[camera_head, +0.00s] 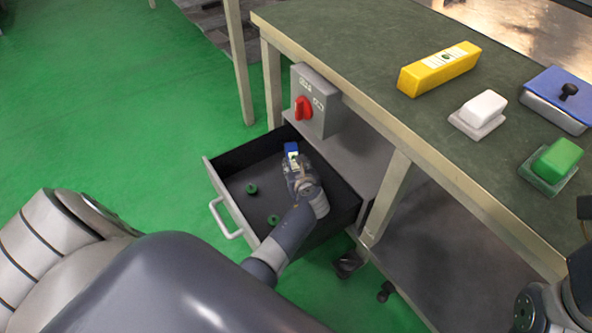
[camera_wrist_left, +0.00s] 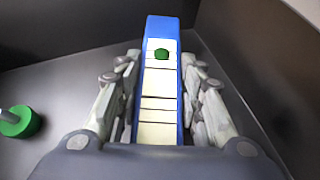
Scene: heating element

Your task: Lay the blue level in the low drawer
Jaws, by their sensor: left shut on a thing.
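The blue level (camera_head: 291,149) is held in my left gripper (camera_head: 296,170), inside the open low drawer (camera_head: 225,207). In the left wrist view the blue level (camera_wrist_left: 163,28) points away from the camera, with a pale striped face and a green dot. The fingers of my left gripper (camera_wrist_left: 160,95) close on it from both sides. The drawer floor (camera_wrist_left: 75,75) lies close around it; I cannot tell whether the level touches it. My right gripper (camera_head: 580,265) shows only in part at the right edge of the head view.
Two green round pieces (camera_head: 252,188) lie in the drawer; one green piece (camera_wrist_left: 18,122) shows at left in the wrist view. A grey switch box (camera_head: 316,100) with a red knob stands behind the drawer.

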